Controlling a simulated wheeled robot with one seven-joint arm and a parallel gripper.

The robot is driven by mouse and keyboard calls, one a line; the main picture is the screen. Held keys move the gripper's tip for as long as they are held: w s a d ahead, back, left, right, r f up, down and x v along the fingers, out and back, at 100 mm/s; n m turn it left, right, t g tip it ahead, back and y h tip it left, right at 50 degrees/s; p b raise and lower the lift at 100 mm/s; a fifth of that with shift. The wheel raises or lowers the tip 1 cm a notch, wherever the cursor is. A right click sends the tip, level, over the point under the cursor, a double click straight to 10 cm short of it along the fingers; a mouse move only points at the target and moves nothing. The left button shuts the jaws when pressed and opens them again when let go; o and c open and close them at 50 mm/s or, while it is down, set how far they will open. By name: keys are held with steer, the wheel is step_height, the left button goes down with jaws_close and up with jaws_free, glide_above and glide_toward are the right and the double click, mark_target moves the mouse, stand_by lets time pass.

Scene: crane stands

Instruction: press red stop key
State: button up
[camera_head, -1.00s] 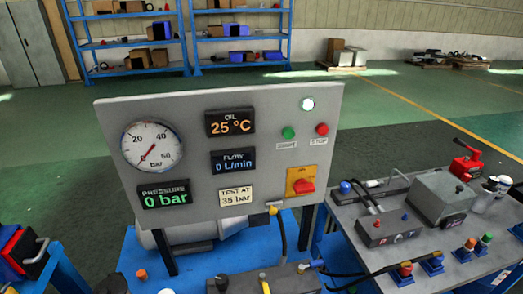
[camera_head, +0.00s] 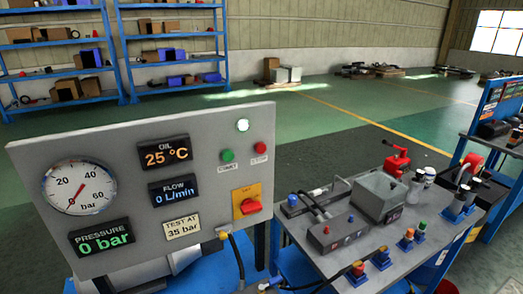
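The red stop key (camera_head: 260,148) is a small round button at the upper right of the grey control panel (camera_head: 110,132), with a small label below it. A green start key (camera_head: 227,156) sits just left of it. A white lamp (camera_head: 242,125) above them is lit. The panel also holds a round pressure gauge (camera_head: 79,187), an oil display (camera_head: 164,153) at 25 °C, a flow display (camera_head: 173,190) at 0 L/min and a pressure display (camera_head: 102,237) at 0 bar. My gripper is not in view.
A grey bench (camera_head: 400,232) with a metal box (camera_head: 379,196), hoses and fittings stands to the right. Blue shelves (camera_head: 110,62) stand at the back. Green floor (camera_head: 320,105) between is open.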

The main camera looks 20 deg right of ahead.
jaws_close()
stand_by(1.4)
